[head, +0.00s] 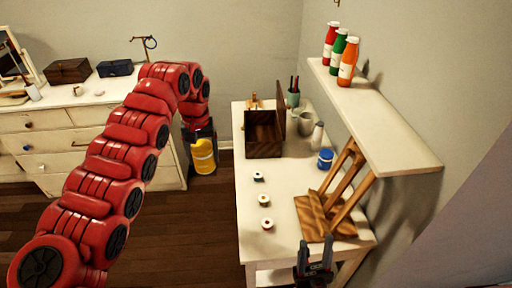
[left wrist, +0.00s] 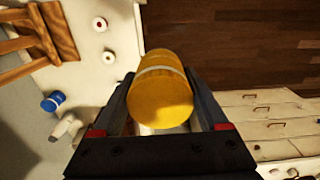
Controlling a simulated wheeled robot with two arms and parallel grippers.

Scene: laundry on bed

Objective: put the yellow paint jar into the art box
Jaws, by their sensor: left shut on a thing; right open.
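My left gripper (head: 201,136) is shut on the yellow paint jar (head: 204,157). It holds the jar in the air over the floor, left of the white table. In the left wrist view the jar (left wrist: 160,92) sits between the two fingers. The art box (head: 263,134) is an open dark wooden box on the far part of the table, right of the jar and apart from it. Its raised lid (head: 281,108) stands on the right side. My right gripper (head: 314,262) is open and empty at the table's near edge.
On the table (head: 250,222) are small paint pots (head: 264,200), a blue jar (head: 325,158), a pale bottle (head: 317,135) and a wooden easel (head: 335,200). A shelf (head: 375,125) with several bottles overhangs the right side. A dresser (head: 55,125) stands at left.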

